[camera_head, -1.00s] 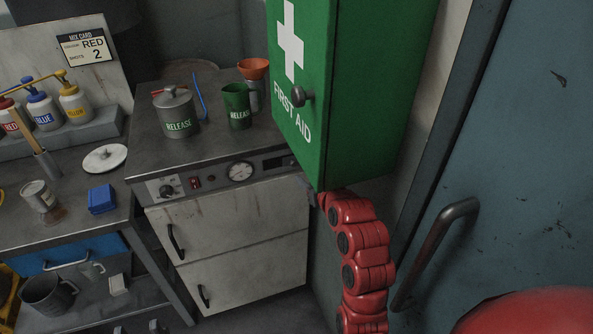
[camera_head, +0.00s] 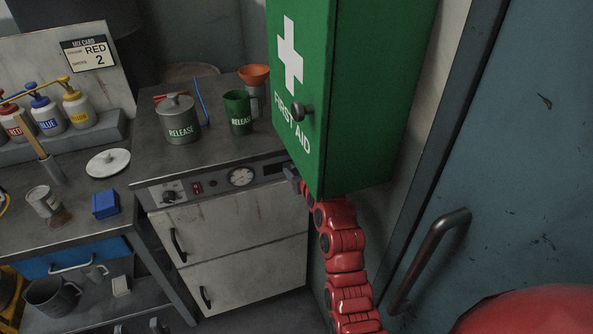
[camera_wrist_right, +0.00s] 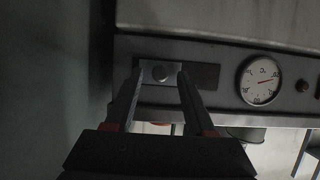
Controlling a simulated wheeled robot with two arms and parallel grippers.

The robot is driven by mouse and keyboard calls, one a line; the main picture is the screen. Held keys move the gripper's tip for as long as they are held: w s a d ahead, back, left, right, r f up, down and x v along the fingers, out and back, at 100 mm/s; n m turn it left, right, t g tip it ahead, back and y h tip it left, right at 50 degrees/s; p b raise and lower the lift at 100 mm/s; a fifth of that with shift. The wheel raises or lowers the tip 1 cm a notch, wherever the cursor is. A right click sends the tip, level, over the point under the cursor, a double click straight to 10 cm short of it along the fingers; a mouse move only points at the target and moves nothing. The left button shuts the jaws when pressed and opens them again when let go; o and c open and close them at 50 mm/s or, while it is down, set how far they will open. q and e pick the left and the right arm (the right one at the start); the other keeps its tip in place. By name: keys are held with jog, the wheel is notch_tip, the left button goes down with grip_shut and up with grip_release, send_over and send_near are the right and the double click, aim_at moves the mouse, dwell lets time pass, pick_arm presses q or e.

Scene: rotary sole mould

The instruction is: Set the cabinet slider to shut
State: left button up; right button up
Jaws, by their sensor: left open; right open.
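The cabinet slider (camera_wrist_right: 160,73) is a small grey plate with a round knob, at the left end of a dark slot in the panel in the right wrist view. In the head view, the slot (camera_head: 274,166) is right of the dial, and I cannot make out the slider there. My right gripper (camera_wrist_right: 160,76) is open, with one finger on each side of the slider; I cannot tell whether they touch it. In the head view the right gripper (camera_head: 291,172) is at the panel's right end. My left gripper (camera_head: 139,327) is open and empty, only its fingertips showing at the bottom edge.
The green first aid box (camera_head: 360,90) hangs close above my right arm. The metal cabinet (camera_head: 230,230) carries a dial (camera_head: 241,177), a release pot (camera_head: 178,120) and a green cup (camera_head: 238,110). A blue door (camera_head: 510,180) with a handle stands at right.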

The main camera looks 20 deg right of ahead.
grip_shut()
dwell(1.4)
